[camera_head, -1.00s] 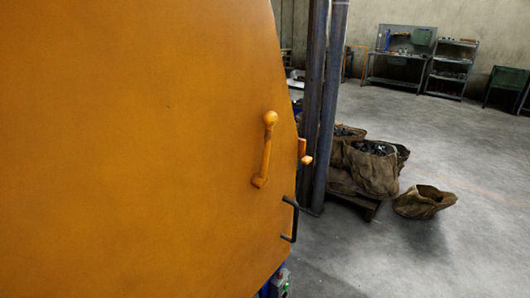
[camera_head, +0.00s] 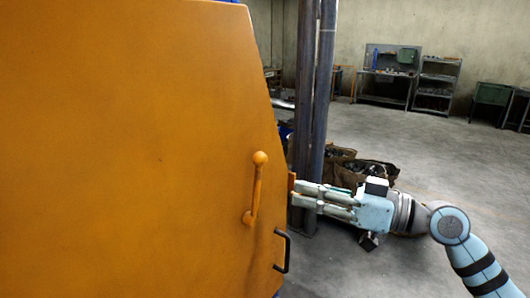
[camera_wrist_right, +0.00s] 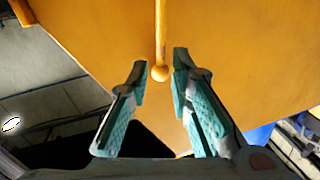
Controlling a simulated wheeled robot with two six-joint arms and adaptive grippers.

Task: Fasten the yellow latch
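A large yellow door (camera_head: 130,150) fills the left of the head view. The yellow latch (camera_head: 291,184) shows as a small piece at its right edge, mostly hidden by my right gripper (camera_head: 297,194). That gripper reaches in from the right, its fingers pointing at the door edge. In the right wrist view a yellow rod with a ball end (camera_wrist_right: 160,72), apparently the latch lever, lies between the spread fingertips (camera_wrist_right: 160,60). The fingers are open, with gaps at both sides of the ball; I see no grip on it. My left gripper is not in view.
A longer yellow ball-ended handle (camera_head: 255,190) and a black pull handle (camera_head: 283,250) sit on the door near its edge. Dark steel posts (camera_head: 316,100) stand just behind the gripper. Sacks (camera_head: 370,173) lie beyond; the floor at right is clear.

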